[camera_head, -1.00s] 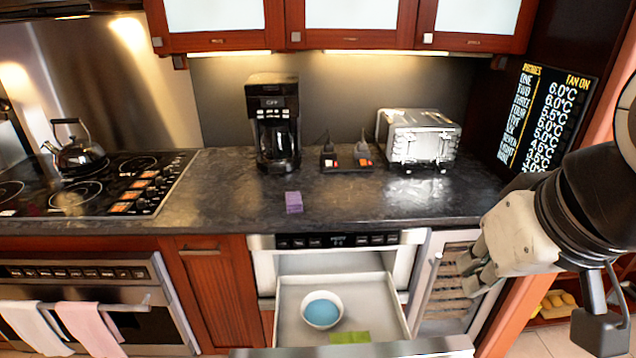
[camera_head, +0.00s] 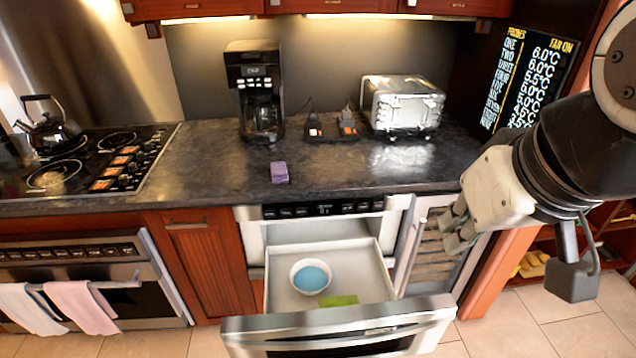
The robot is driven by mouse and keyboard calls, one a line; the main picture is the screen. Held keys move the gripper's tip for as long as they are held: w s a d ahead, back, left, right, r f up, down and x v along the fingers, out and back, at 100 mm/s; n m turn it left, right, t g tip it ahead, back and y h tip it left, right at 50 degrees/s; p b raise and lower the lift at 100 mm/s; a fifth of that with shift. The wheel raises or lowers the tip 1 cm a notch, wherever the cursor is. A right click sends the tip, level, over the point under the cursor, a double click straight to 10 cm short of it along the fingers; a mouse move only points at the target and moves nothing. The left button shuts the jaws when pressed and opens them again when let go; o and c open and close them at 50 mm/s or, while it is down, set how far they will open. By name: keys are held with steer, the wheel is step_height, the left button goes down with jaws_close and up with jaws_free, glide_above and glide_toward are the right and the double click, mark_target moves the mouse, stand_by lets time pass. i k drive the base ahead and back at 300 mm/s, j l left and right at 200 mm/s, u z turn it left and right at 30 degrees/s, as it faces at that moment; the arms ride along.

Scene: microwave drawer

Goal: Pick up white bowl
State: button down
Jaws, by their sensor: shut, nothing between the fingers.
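The white bowl (camera_head: 298,270) sits in the open microwave drawer (camera_head: 345,262), toward its left side. The inside of the bowl is blue. A green flat item (camera_head: 338,301) lies in the drawer near the front, just right of the bowl. My gripper (camera_head: 453,236) is to the right of the drawer, apart from the bowl and in front of the wine cooler door. Its fingers are shut and empty.
The drawer front (camera_head: 340,325) stands pulled out toward me. On the dark counter (camera_head: 215,150) are a purple sponge (camera_head: 279,172), a coffee maker (camera_head: 256,92) and a toaster (camera_head: 401,104). The wine cooler (camera_head: 430,252) stands right of the drawer.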

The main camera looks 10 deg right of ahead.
mark_target(311, 276)
steer(key=j+z, duration=0.25)
steer(key=z, duration=0.15)
steer(key=j+z, duration=0.45)
steer(key=j, duration=0.25)
steer(key=k+j+z, duration=0.1)
steer(key=j, duration=0.3)
steer(key=k+j, duration=0.15)
steer(key=j, duration=0.2)
steer(key=k+j+z, duration=0.15)
steer(key=j, duration=0.2)
steer(key=k+j+z, duration=0.1)
steer(key=j, duration=0.25)
steer(key=k+j, duration=0.1)
steer(key=j, duration=0.25)
steer(key=k+j, duration=0.15)
steer(key=j, duration=0.2)
